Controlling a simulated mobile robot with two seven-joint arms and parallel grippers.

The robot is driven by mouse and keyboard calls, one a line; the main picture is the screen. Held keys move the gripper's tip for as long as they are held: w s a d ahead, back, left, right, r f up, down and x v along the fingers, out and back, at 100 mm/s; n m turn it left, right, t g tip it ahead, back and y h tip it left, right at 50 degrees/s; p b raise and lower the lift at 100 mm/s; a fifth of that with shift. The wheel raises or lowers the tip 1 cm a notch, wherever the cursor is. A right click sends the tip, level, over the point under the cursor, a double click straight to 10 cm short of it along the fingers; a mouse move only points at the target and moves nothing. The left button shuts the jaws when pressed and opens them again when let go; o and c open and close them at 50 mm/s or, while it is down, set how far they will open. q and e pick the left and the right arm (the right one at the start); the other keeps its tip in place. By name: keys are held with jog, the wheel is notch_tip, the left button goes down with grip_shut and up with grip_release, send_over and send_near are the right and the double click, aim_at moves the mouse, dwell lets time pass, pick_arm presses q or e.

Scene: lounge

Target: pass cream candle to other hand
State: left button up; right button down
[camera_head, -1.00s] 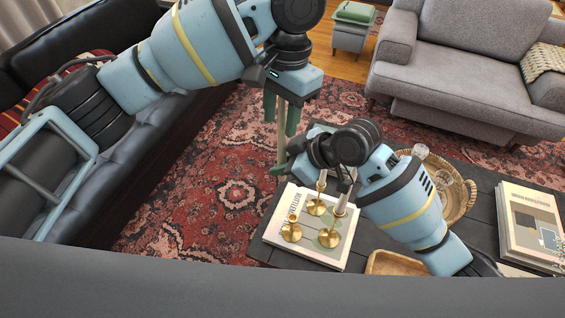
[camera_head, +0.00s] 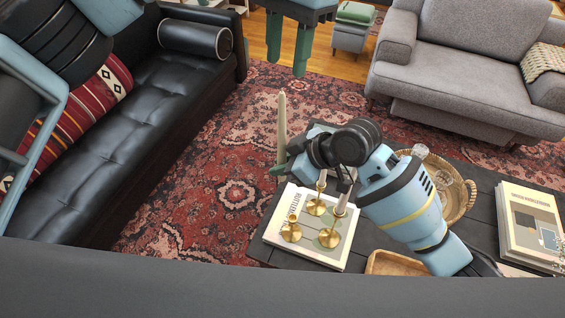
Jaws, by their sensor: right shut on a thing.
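The cream candle (camera_head: 282,122) is a tall, slim, pale taper standing upright above the near end of the coffee table. My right gripper (camera_head: 281,166) is shut on its lower end, partly hidden by my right wrist. My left gripper (camera_head: 288,48) is at the top of the head view, above and apart from the candle. Its two green fingers are spread with nothing between them.
Brass candlesticks (camera_head: 291,230) stand on a white book (camera_head: 272,236) on the dark coffee table (camera_head: 484,212). A wicker tray (camera_head: 459,199), a wooden bowl (camera_head: 385,264) and stacked books (camera_head: 506,232) are also there. A black sofa (camera_head: 150,120) lies left; the rug (camera_head: 215,175) between is clear.

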pick_arm(q)
jog(key=w+d+f+n+g+h, duration=0.1)
jog(key=w+f+n+h, duration=0.2)
jog(key=f, duration=0.6)
jog(key=w+d+f+n+h, duration=0.1)
jog(key=w+f+n+h, duration=0.3)
jog(key=f, duration=0.6)
jog(key=s+a+f+n+t+h, duration=0.2)
jog(key=a+f, duration=0.1)
jog(key=f, duration=0.8)
jog(key=s+a+f+n+t+h, duration=0.1)
jog(key=s+a+f+n+h, duration=0.15)
jog(key=f, duration=0.75)
jog(key=s+a+f+m+t+y, duration=0.2)
jog(key=s+a+f+t+y, duration=0.15)
jog(key=s+f, duration=0.9)
jog(key=s+a+r+m+t+y, duration=0.1)
jog(key=s+a+t+y, duration=0.1)
jog(key=s+a, duration=0.3)
jog(key=s+a+r+m+t+y, duration=0.1)
jog(key=s+a, duration=0.5)
jog(key=s, duration=0.7)
jog(key=shift+s+m+t+y, duration=0.15)
jog(key=shift+m+t+y, duration=0.55)
jog(key=shift+y, duration=0.4)
